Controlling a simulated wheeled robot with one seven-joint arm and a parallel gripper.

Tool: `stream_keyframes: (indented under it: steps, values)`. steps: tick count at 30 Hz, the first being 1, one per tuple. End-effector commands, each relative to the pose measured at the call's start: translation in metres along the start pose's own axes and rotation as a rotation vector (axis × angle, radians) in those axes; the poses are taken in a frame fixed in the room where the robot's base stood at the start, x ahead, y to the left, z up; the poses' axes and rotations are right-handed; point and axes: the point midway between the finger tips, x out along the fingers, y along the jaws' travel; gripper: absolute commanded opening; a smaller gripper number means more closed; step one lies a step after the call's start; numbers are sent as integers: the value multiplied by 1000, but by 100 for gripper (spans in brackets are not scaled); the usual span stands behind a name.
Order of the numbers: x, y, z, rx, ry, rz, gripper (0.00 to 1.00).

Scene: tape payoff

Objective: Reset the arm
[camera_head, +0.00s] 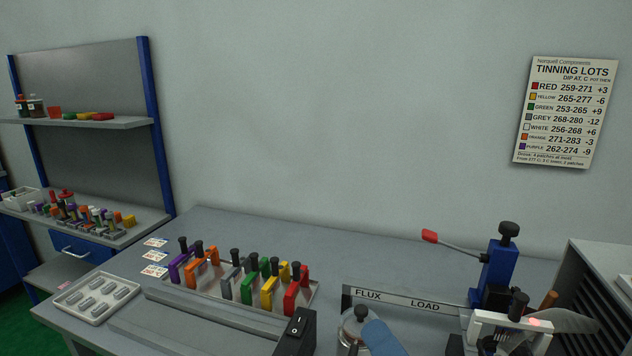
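My gripper is not in view, and I cannot see whether it is open or shut. No part of the arm shows clearly in the head view. Colored frames with black knobs stand in a rack (314,287) on the bench: purple (178,270), orange (202,262), grey (226,285), green (250,286), yellow (268,292) and red (291,298). A white frame (482,328) with a black knob stands at the right, in front of a blue post (498,268) with a red-tipped lever (430,236).
A strip marked FLUX and LOAD (398,299) crosses the bench (290,226). A jar (352,322) and a blue rounded object (381,338) stand in front. A tray of grey pieces (72,313) lies left. A slotted grey cabinet (600,270) bounds the right. The back bench is clear.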

Motion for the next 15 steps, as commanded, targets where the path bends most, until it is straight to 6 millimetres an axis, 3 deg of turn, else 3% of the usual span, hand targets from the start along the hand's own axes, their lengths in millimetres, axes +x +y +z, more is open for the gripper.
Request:
stream_keyframes:
  steps: [6, 15]
  values:
    - [-71, 56, 22, -116, 92, 202, 0]
    - [-192, 101, 42, -425, 90, 446, 0]
